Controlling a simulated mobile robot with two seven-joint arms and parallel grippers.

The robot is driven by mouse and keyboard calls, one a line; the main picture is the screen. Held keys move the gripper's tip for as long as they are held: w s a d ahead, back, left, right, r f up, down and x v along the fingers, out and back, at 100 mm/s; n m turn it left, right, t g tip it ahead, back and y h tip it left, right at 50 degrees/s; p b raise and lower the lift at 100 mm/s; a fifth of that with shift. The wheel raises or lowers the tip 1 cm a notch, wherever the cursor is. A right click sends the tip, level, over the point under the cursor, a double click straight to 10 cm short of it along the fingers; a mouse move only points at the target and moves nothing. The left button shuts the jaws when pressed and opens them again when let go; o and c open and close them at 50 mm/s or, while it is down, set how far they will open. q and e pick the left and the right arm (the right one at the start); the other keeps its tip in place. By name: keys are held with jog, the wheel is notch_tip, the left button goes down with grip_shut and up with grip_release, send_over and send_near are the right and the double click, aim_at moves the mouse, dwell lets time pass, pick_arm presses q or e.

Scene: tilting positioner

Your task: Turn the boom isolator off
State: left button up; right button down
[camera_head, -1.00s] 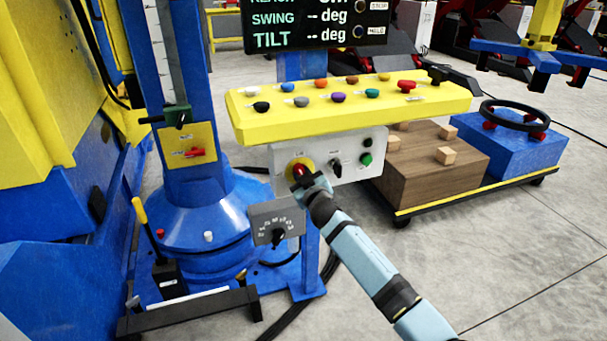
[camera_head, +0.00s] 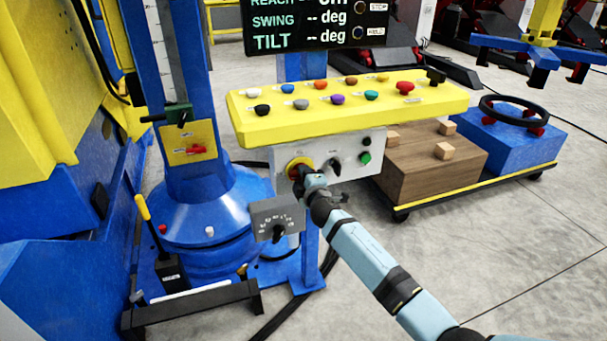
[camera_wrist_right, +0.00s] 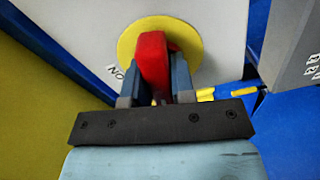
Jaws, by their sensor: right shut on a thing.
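The isolator is a red handle (camera_wrist_right: 152,60) on a round yellow disc (camera_wrist_right: 178,42), set in the pale front panel under the yellow console. The yellow disc also shows in the head view (camera_head: 292,164). My right gripper (camera_wrist_right: 158,75) is shut on the red handle, one finger on each side. In the head view my right gripper (camera_head: 298,176) covers most of the handle. A label, seen turned over, sits beside the disc in the wrist view. I cannot read the exact handle angle against the markings. My left gripper is not in view.
A black knob (camera_head: 334,166) and a green button (camera_head: 365,158) share the panel. The yellow console (camera_head: 260,126) with several coloured buttons overhangs it. A grey dial box (camera_head: 276,214) stands close below left. A cart with wooden and blue blocks is at right.

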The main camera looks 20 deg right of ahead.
jog(key=shift+n, duration=1.1)
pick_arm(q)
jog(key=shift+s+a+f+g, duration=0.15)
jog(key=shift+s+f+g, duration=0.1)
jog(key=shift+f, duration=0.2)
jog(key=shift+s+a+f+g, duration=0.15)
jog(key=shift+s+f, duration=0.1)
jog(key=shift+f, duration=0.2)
pick_arm(e)
jog(key=shift+n, duration=0.3)
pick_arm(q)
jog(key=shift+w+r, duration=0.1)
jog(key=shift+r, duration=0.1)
pick_arm(e)
jog(key=c, duration=1)
grip_release()
jog(key=shift+o, duration=0.2)
